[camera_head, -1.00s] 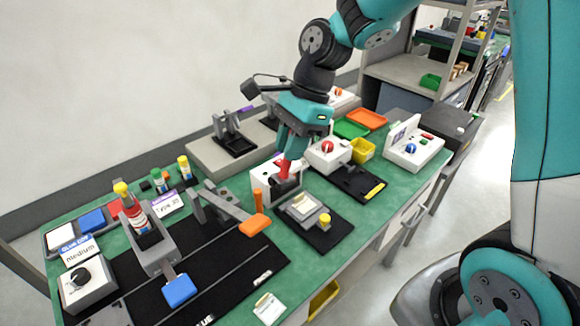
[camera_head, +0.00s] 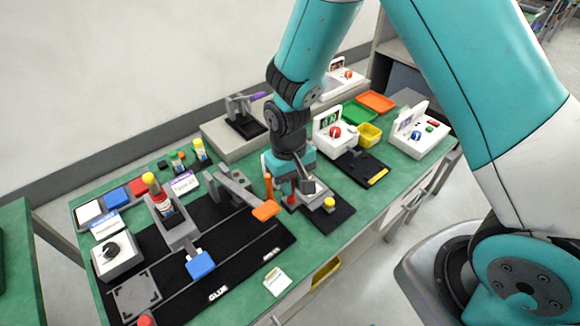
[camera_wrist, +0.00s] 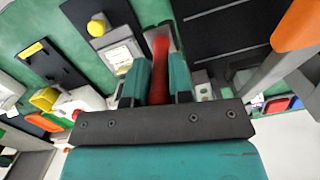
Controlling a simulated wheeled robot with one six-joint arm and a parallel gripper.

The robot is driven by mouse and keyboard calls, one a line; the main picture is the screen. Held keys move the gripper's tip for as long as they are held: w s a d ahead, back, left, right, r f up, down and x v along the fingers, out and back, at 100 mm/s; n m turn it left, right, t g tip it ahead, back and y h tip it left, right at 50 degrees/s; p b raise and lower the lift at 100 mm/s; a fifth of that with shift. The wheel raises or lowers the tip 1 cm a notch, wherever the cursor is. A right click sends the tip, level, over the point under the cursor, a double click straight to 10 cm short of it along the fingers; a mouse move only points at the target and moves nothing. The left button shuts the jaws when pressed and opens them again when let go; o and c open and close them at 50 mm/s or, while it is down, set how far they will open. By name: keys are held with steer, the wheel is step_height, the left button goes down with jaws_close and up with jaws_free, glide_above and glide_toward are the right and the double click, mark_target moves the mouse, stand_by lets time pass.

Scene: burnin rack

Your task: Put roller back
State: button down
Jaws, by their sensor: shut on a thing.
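My gripper (camera_head: 291,182) is low over the middle of the green bench in the head view, and its fingers point down. In the wrist view my gripper (camera_wrist: 160,78) is shut on a red handle (camera_wrist: 160,62), which I take to be the roller's. The handle runs between the two teal fingers towards a grey-white holder (camera_wrist: 177,40). In the head view my arm hides the roller and most of that holder. I cannot tell whether the roller's far end touches the holder.
A black mat with a pale plate and yellow knob (camera_head: 328,204) lies beside my gripper. An orange-handled lever (camera_head: 264,210) and an upright orange stick (camera_head: 268,185) are close on the left. The red-knob box (camera_head: 328,132) stands behind right. Bare green bench lies in front.

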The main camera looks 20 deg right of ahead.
mark_target(291, 204)
steer(key=shift+f+b, duration=2.85)
steer(key=shift+f, duration=0.65)
steer(key=shift+f+b, duration=0.4)
steer(key=shift+f, duration=0.15)
steer(key=c, duration=0.9)
jaws_free()
steer(key=shift+c, duration=0.2)
steer(key=shift+r, duration=0.1)
step_height(291, 204, up, 17)
steer(key=w+b, duration=0.1)
steer(key=shift+w, duration=0.35)
